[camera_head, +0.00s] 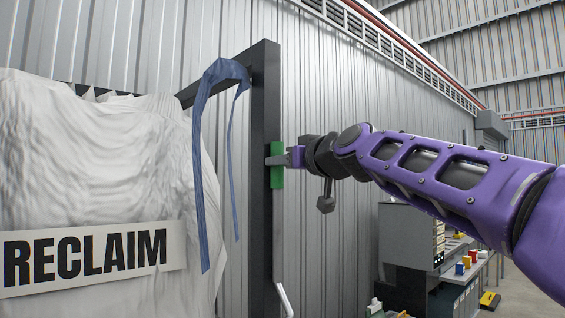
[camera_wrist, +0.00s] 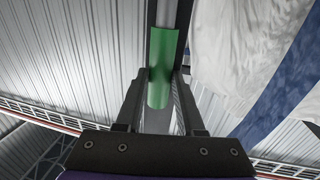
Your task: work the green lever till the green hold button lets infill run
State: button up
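A green upright piece (camera_head: 277,176), which looks like the lever's grip, stands beside the dark post. In the wrist view it is a curved green bar (camera_wrist: 161,85) between my two fingers. My gripper (camera_head: 277,160) reaches it from the right in the head view. In the wrist view my gripper (camera_wrist: 160,75) has a finger close against each side of the bar, with no clear gap, so it looks shut on it. The finger contact faces are hidden. I see no separate green hold button and no running infill.
A dark frame post (camera_head: 262,120) stands left of my gripper, with a blue strap (camera_head: 199,160) hanging from it. A large white bag (camera_head: 100,150) marked RECLAIM fills the left. A grey cabinet (camera_head: 405,236) and small coloured blocks stand at the lower right. Corrugated wall lies behind.

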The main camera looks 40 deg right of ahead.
grip_shut()
dwell(1.0)
